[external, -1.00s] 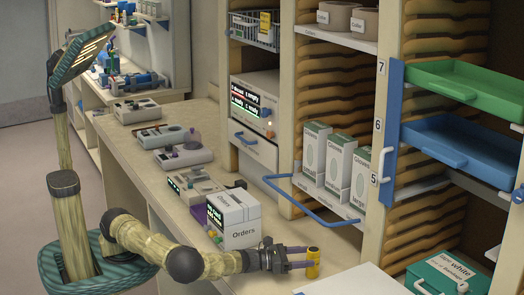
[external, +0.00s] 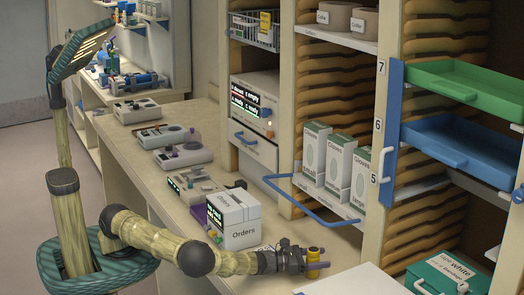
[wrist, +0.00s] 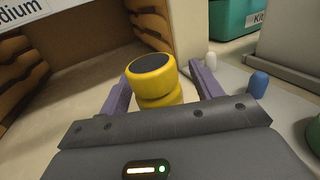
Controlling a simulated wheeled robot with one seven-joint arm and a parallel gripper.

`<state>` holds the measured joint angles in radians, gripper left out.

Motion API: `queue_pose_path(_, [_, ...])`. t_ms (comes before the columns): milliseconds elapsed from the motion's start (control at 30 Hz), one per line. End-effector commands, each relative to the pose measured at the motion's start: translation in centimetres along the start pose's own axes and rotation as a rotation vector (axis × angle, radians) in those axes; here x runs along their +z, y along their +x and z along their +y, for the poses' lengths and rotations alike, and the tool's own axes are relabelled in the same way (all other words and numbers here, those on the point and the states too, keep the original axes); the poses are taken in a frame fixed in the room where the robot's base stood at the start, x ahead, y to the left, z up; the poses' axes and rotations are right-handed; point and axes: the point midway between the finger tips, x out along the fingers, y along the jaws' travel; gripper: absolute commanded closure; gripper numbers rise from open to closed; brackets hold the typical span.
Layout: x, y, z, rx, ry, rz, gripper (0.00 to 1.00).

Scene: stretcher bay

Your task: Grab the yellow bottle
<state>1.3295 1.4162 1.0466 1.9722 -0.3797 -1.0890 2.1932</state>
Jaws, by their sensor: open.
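The yellow bottle (external: 313,264) stands upright on the counter, and its dark-topped yellow cap shows in the wrist view (wrist: 152,76). My gripper (external: 315,265) is at the bottle, low over the counter. In the wrist view my gripper (wrist: 160,85) is open, with one purple finger on each side of the bottle. A gap shows between the bottle and each finger. The lower part of the bottle is hidden behind the gripper body.
A white Orders box (external: 234,220) stands on the counter left of my gripper. A blue rail handle (external: 312,202) juts out behind. A green kit box (external: 440,276) and a white board (external: 350,281) lie to the right. Glove boxes (external: 339,160) stand on a shelf.

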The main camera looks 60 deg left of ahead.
Motion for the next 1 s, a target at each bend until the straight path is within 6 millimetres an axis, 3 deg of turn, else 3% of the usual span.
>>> queue_pose_path(200, [0.0,0.0,0.0,0.000,0.000,0.000,0.35])
queue_pose_path(467, [0.0,0.0,-0.1,-0.001,0.000,0.000,0.86])
queue_pose_path(767, [0.2,0.0,-0.2,-0.002,0.000,-0.002,0.88])
queue_pose_path(1000, [2.7,0.0,-0.2,-0.003,-0.001,-0.005,0.88])
